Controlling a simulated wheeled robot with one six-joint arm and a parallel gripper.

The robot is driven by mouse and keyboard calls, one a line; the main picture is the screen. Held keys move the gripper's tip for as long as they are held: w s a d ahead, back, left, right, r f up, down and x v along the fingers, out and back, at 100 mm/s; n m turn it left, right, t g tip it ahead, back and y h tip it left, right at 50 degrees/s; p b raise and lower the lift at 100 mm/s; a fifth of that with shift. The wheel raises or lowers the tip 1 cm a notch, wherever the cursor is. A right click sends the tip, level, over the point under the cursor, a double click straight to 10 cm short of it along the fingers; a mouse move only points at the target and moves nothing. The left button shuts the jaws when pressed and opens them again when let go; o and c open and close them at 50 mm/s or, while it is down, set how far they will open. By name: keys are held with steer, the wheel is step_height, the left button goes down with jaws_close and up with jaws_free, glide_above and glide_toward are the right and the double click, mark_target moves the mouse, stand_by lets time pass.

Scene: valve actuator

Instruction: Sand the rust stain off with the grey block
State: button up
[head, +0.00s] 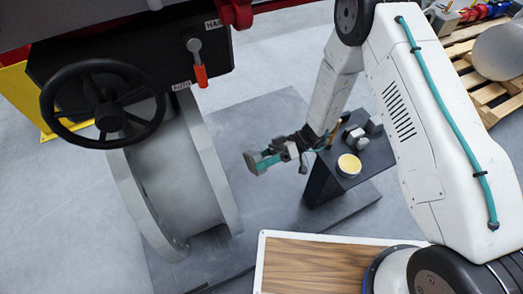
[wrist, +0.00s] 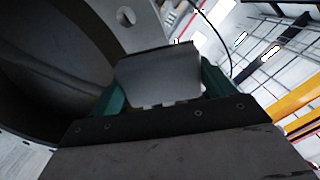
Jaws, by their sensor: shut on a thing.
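My gripper (head: 268,158) is shut on a grey block (wrist: 158,76), which sits between its two teal fingers in the wrist view. In the head view the block (head: 251,162) shows at the gripper's tip. The gripper is in the air, to the right of the big grey flanged pipe (head: 180,175), with a visible gap to the flange rim in the head view. The pipe (wrist: 55,70) fills the left of the wrist view, with a bolt hole in its flange. I cannot make out a rust stain in either view.
A wood-topped surface (head: 320,268) is in front.

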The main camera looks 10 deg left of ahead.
mark_target(249, 165)
steer(key=shift+s+a+f, duration=0.15)
steer(key=shift+a, duration=0.3)
steer(key=shift+x, duration=2.6)
steer(key=shift+x, duration=0.85)
steer(key=shift+a, duration=0.1)
